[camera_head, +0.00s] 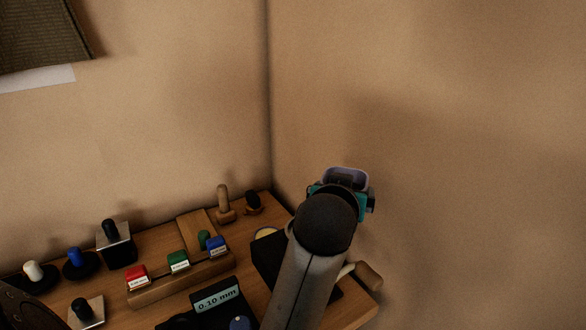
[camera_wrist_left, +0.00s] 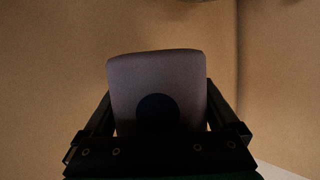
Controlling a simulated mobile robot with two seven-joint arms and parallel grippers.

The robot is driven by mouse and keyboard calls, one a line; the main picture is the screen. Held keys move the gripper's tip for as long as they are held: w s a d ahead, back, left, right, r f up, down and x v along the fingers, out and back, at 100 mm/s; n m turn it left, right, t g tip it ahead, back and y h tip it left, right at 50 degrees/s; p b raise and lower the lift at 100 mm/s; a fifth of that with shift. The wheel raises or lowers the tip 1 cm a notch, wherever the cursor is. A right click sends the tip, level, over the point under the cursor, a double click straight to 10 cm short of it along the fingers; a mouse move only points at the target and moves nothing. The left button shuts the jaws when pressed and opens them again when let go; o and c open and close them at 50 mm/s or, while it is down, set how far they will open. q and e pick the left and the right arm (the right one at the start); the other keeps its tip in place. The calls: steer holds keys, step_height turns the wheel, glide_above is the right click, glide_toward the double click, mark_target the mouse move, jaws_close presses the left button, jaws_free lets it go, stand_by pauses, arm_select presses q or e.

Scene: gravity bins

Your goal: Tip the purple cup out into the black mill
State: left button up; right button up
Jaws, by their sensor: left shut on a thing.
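The purple cup (camera_head: 346,174) is held up at the far end of my left arm, against the plain wall. In the left wrist view the cup (camera_wrist_left: 157,75) fills the space between the fingers, with a dark round patch low on it. My left gripper (camera_head: 342,188) is shut on it; the teal gripper body and my arm hide most of the cup. The cup's contents cannot be made out. The black mill (camera_head: 267,256) appears to be the dark block on the table, left of my forearm and partly hidden by it. My right gripper is not in view.
A wooden rack (camera_head: 180,278) with red, green and blue labelled blocks stands left of the mill. A 0.10 mm display (camera_head: 218,299) is in front. Several knobs stand at the left. A wooden handle (camera_head: 369,275) sticks out at the table's right edge. Walls meet behind.

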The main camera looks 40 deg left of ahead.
arm_select(q)
steer(key=s+a+n+y+p, duration=0.1)
steer(key=a+p, duration=0.2)
steer(key=p, duration=0.1)
steer(key=s+a+f+n+g+y+p, duration=0.1)
steer(key=a+p, duration=0.2)
steer(key=p, duration=0.1)
steer(key=s+a+n+g+y+p, duration=0.1)
steer(key=a+n+y+p, duration=0.1)
steer(key=p, duration=0.3)
steer(key=shift+s+a+f, duration=0.1)
steer(key=shift+a+f, duration=0.05)
steer(key=shift+a, duration=0.3)
steer(key=shift+s+a+f, duration=0.1)
steer(key=shift+a, duration=0.35)
steer(key=shift+s+a+f+p, duration=0.35)
steer(key=shift+s+p, duration=0.1)
steer(key=shift+p, duration=0.3)
steer(key=shift+f, duration=0.15)
